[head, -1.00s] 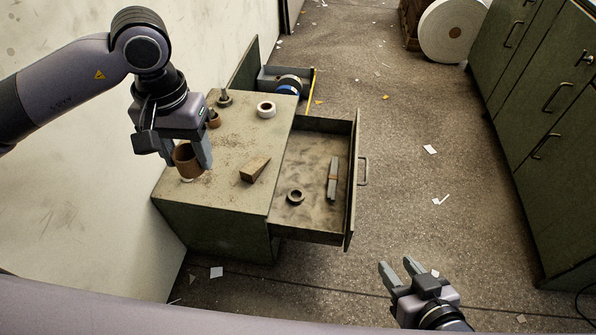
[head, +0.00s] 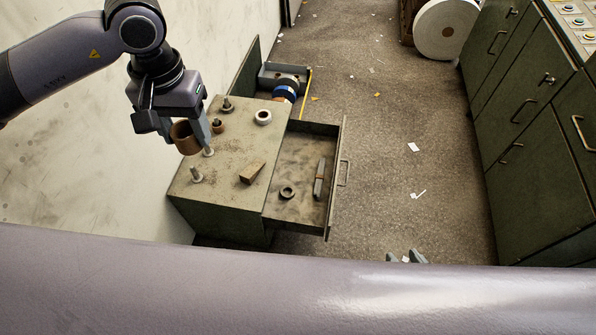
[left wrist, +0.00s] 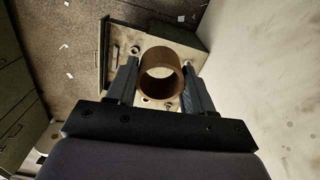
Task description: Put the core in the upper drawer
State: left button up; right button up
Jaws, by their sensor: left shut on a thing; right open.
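The core is a brown, open-ended cardboard tube (head: 184,139), gripped from its sides by my left gripper (head: 194,140). It hangs above the left part of the green cabinet's top (head: 228,170). In the left wrist view the core (left wrist: 144,73) sits between the two fingers, with its open bore towards the camera. The upper drawer (head: 333,170) is pulled out to the right of the cabinet top and stands open. A dark ring (head: 287,192) and a grey bar (head: 320,178) lie in it. My right gripper (head: 407,257) is open and empty, mostly hidden behind my own arm.
Pale pegs (head: 196,175), a smaller brown tube (head: 218,126), a white roll (head: 263,117) and a wooden wedge (head: 252,172) stand on the cabinet top. A wall (head: 60,170) is close on the left. Green cabinets (head: 535,130) stand right. The floor between is open, with paper scraps.

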aim_at(315, 155)
jog(key=l+u, duration=0.2)
jog(key=l, duration=0.45)
jog(key=i+l+u, duration=0.1)
jog(key=l, duration=0.3)
jog(key=i+l+u, duration=0.15)
jog(key=l, duration=0.3)
jog(key=l+u, duration=0.1)
jog(key=l, duration=0.35)
jog(key=i+l+u, duration=0.1)
jog(key=i+l, duration=0.15)
jog(key=i+l+u, duration=0.15)
jog(key=l, duration=0.2)
jog(key=i+l+u, duration=0.15)
jog(key=i+l, duration=0.25)
jog(key=i+l+u, duration=0.2)
jog(key=i+l, duration=0.15)
jog(key=i+l+u, duration=0.15)
jog(key=i+l, duration=0.2)
jog(key=l, duration=0.2)
jog(key=i+l+u, duration=0.15)
jog(key=i+l, duration=0.2)
jog(key=l, duration=0.15)
